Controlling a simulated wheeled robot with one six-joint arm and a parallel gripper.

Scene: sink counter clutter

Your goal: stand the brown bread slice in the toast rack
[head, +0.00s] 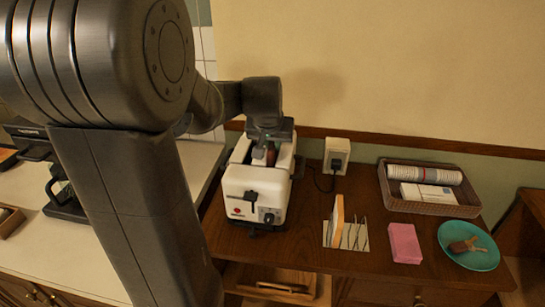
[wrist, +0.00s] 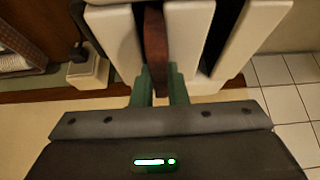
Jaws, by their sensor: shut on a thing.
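The brown bread slice (head: 270,156) is upright at the white toaster (head: 256,187), in or just over one of its slots; its lower part is hidden. My gripper (wrist: 162,76) is shut on the slice's edge, and the brown slice (wrist: 156,45) shows between the green fingers in the wrist view. White toaster walls (wrist: 185,35) lie on both sides of it. In the head view my gripper is above the toaster, partly hidden by its own wrist. The toast rack (head: 357,238) stands on the wooden counter to the right, with a pale slice (head: 337,218) upright at its left end.
A pink block (head: 404,243) lies right of the rack. A teal plate (head: 483,259) holds a brown item. A wall socket (head: 337,155) with a plugged cord is behind the rack.

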